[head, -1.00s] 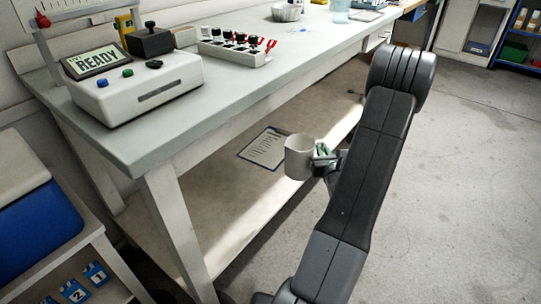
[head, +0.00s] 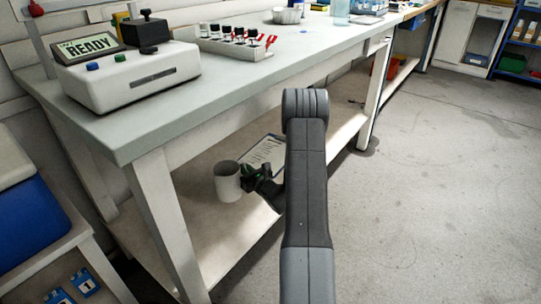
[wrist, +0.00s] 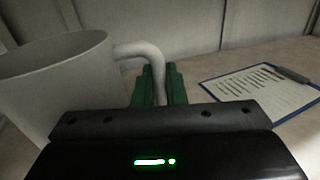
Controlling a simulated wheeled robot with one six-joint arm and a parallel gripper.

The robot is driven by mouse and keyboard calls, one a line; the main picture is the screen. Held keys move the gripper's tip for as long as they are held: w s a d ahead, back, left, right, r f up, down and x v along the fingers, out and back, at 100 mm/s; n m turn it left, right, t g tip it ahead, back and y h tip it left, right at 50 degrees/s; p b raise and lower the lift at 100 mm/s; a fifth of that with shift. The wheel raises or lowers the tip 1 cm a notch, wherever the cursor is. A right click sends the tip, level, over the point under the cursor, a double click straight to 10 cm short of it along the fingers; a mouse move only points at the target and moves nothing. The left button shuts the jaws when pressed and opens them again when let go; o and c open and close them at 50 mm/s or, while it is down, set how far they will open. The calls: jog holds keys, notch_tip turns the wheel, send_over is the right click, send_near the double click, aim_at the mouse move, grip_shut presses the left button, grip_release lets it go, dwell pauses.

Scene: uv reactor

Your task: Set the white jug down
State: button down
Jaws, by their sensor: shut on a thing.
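The white jug (head: 228,182) is in the head view at the lower shelf of the bench, left of my gripper. It looks upright, with its open mouth upward. My gripper (head: 252,176) is shut on its handle. In the wrist view the jug (wrist: 55,85) fills the left side, and the green fingers of my gripper (wrist: 160,85) close on the handle (wrist: 150,55). The jug's base is hidden in the wrist view, and I cannot tell whether it touches the lower shelf (head: 225,235).
A clipboard (head: 264,152) with a written sheet lies on the lower shelf behind my gripper; it also shows in the wrist view (wrist: 262,92). A bench leg (head: 172,225) stands left of the jug. The benchtop (head: 235,95) overhangs the shelf. Shelf to the front looks clear.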

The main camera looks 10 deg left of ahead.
jog(key=shift+n+g+y, duration=0.4)
jog(key=shift+g, duration=0.1)
jog(key=a+f+b, duration=0.1)
jog(key=f, duration=0.2)
jog(key=a+f+b, duration=0.1)
jog(key=f, duration=0.3)
jog(key=s+a+f+b, duration=0.1)
jog(key=a+f+b, duration=0.1)
jog(key=f, duration=0.2)
jog(key=shift+a+f, duration=0.1)
jog(key=shift+f, duration=0.15)
jog(key=shift+f, duration=0.15)
jog(key=c, duration=1.5)
grip_release()
jog(key=shift+s+r, duration=0.15)
jog(key=shift+r, duration=0.05)
jog(key=p+v, duration=0.4)
jog(key=v, duration=0.8)
